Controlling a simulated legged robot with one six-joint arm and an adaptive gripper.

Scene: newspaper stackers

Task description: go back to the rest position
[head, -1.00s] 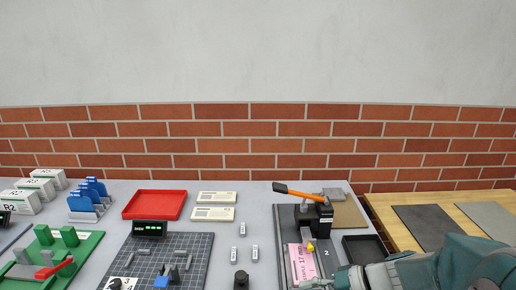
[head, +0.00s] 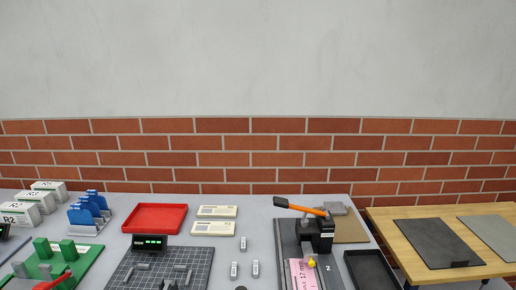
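My gripper and arm are out of the head view, so I cannot see whether the gripper is open or shut. The press with the orange lever (head: 300,208) stands on a dark base at the right of the grey table (head: 260,205). A pink ticket (head: 302,274) lies on its base, with a small yellow piece (head: 311,263) at the ticket's right edge.
A red tray (head: 155,218), a dark grid board (head: 165,264), a black tray (head: 371,271) and a green fixture (head: 84,262) are on the grey table. A wooden table (head: 395,228) at right bears a dark mat (head: 437,243) and a grey mat (head: 492,230).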

